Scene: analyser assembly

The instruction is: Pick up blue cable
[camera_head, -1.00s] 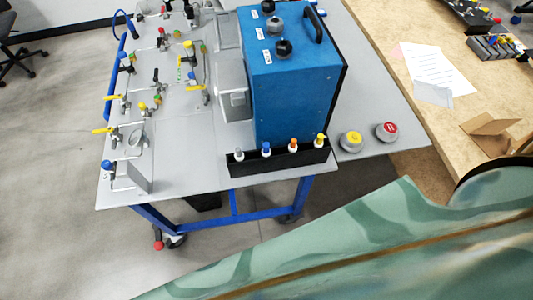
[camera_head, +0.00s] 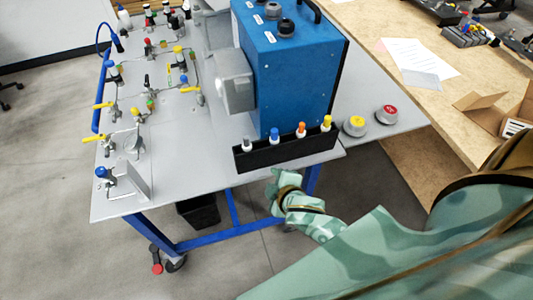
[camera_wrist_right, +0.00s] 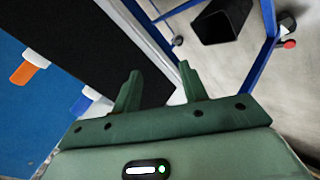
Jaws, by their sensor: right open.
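The blue cable end (camera_head: 275,134), a blue-and-white plug, stands upright in a black holder (camera_head: 262,158) on the front edge of the grey table. It stands between a grey plug (camera_head: 247,144) and an orange plug (camera_head: 301,130). In the right wrist view the blue plug (camera_wrist_right: 82,104) shows at the left, beyond the black holder (camera_wrist_right: 85,50). My right gripper (camera_head: 272,184) is below and in front of the holder, apart from the plugs. My left gripper is out of view.
A yellow plug (camera_head: 326,122) is at the holder's right end. The blue analyser box (camera_head: 288,75) stands behind it. Valves and tubing fill the table's left side. Yellow (camera_head: 354,125) and red (camera_head: 386,114) buttons sit at right. A dark bin (camera_head: 200,212) is below the table.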

